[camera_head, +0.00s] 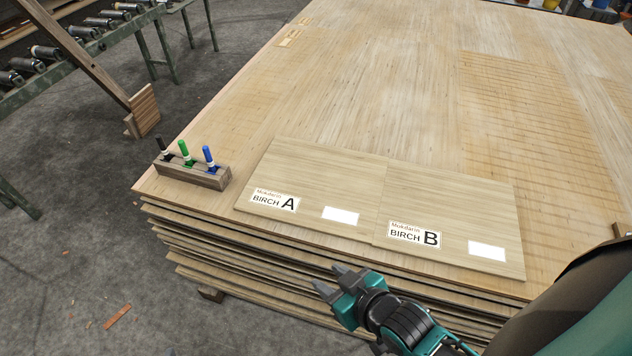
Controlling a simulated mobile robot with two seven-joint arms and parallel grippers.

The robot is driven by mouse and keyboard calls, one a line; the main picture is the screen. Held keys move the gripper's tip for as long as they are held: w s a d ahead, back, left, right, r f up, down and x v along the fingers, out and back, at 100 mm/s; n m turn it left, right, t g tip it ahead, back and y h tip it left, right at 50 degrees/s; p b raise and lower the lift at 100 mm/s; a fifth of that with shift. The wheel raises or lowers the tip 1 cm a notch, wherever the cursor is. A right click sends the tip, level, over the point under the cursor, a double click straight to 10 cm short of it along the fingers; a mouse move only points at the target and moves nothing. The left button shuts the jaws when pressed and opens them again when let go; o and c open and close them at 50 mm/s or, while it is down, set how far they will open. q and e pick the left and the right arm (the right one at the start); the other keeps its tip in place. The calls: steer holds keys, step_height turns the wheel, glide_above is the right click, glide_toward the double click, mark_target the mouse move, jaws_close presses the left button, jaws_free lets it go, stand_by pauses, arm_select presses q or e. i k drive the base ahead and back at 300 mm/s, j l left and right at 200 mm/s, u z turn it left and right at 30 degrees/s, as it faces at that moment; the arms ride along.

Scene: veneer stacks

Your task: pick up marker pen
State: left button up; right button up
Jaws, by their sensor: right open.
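Three marker pens stand upright in a wooden holder (193,176) at the left front corner of the veneer stack. They are a black marker pen (162,145), a green marker pen (184,149) and a blue marker pen (208,155). My right gripper (327,279) is open and empty, in front of the stack's front edge, to the right of and nearer than the holder. It is apart from the pens. My left gripper is not in view.
Two veneer boards lie on the stack (370,90), labelled Birch A (310,180) and Birch B (455,205), each with a blank white label. A roller conveyor (85,35) stands on the floor at the upper left.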

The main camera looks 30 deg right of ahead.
mark_target(183, 146)
steer(key=i+j, duration=0.75)
steer(key=i+j+z, duration=0.2)
steer(key=z, duration=0.25)
steer(key=i+j+z, duration=0.15)
steer(key=j+z, duration=0.25)
steer(key=l, duration=0.1)
